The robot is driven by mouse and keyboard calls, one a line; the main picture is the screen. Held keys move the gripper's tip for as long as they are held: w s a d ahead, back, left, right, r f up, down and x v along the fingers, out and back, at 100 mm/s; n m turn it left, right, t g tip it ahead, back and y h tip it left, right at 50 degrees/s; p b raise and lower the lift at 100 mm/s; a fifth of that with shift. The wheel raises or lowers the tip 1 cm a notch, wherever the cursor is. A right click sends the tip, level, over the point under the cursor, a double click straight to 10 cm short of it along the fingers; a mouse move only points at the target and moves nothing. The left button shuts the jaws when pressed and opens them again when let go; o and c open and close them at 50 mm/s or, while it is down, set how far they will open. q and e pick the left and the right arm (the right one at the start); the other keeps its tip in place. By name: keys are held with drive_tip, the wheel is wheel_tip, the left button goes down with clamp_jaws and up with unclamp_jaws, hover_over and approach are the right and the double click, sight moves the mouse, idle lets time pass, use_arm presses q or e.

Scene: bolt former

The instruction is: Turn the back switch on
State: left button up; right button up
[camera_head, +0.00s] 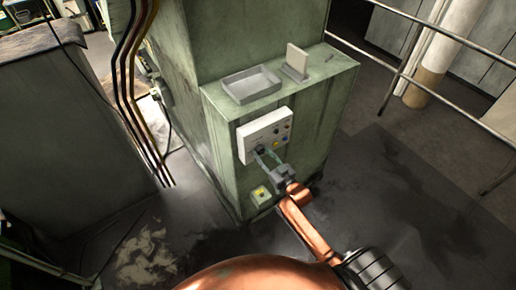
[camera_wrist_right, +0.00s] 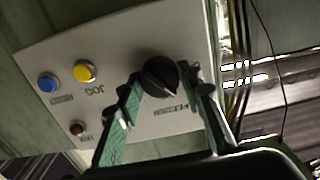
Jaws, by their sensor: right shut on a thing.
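A light grey control panel (camera_head: 258,132) is on the green machine's side. It fills much of the right wrist view (camera_wrist_right: 110,45). A black rotary knob (camera_wrist_right: 159,77) sits on it beside lettering that seems to read "FEEDER". My right gripper (camera_head: 268,155) reaches the panel's lower part. In the wrist view its two green-padded fingers (camera_wrist_right: 165,92) stand on either side of the knob and are shut on it. The knob's pointer direction is hard to read. The left finger covers part of the panel. I cannot tell which control is the back switch. My left gripper is not in view.
Yellow (camera_wrist_right: 85,71), blue (camera_wrist_right: 48,83) and dark brown (camera_wrist_right: 78,128) buttons sit close by on the panel. A grey tray (camera_head: 251,84) lies on the machine's ledge. Cables (camera_head: 124,75) hang at left; railings (camera_head: 420,84) stand right.

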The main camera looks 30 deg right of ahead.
clamp_jaws()
drive_tip(key=shift+r+m+p, duration=0.2)
drive_tip(key=shift+m+p, duration=0.6)
drive_tip(key=shift+m, duration=0.2)
drive_tip(key=shift+f+m+p, duration=0.15)
drive_tip(key=shift+m+p, duration=0.25)
drive_tip(key=shift+m, duration=0.5)
drive_tip(key=shift+m+p, duration=0.45)
drive_tip(key=shift+m, duration=0.45)
drive_tip(key=shift+m+p, duration=0.3)
drive_tip(key=shift+m, duration=0.7)
drive_tip(key=o, duration=0.8)
unclamp_jaws()
